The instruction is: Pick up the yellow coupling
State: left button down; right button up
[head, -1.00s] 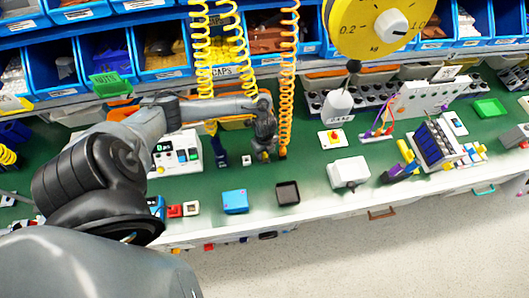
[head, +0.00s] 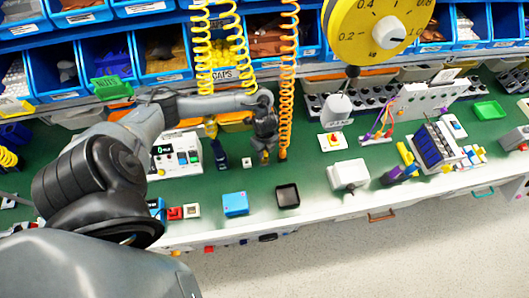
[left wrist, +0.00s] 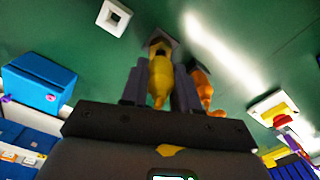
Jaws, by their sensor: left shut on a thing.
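The yellow coupling (left wrist: 160,72) shows in the left wrist view, upright between the two fingers of my left gripper (left wrist: 160,88). The gripper is shut on it. In the head view my left gripper (head: 264,153) points down over the green bench, just left of the orange coiled hose, and mostly hides the coupling. I cannot tell from these views whether the coupling is clear of what lies under it. My right gripper is not in view.
An orange coupling (left wrist: 204,88) is close beside the right finger. The orange coiled hose (head: 287,80) hangs next to my gripper. A blue box (head: 235,203) and a black tray (head: 288,195) stand in front. A box with a display (head: 176,153) is to the left.

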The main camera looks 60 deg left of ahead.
pick_arm(q)
jog(key=w+d+r+p, duration=0.4)
jog(key=d+r, duration=0.3)
jog(key=d, duration=0.3)
jog(key=shift+w+d+r, duration=0.35)
jog(key=shift+w+r, duration=0.05)
jog(key=shift+w, duration=0.05)
jog(key=c, duration=1.5)
grip_release()
grip_shut()
jog(key=shift+r+p, duration=0.45)
notch_tip(320, 180, up, 2)
jog(key=p, duration=0.2)
jog(key=shift+r+p, duration=0.1)
jog(key=shift+p, duration=0.2)
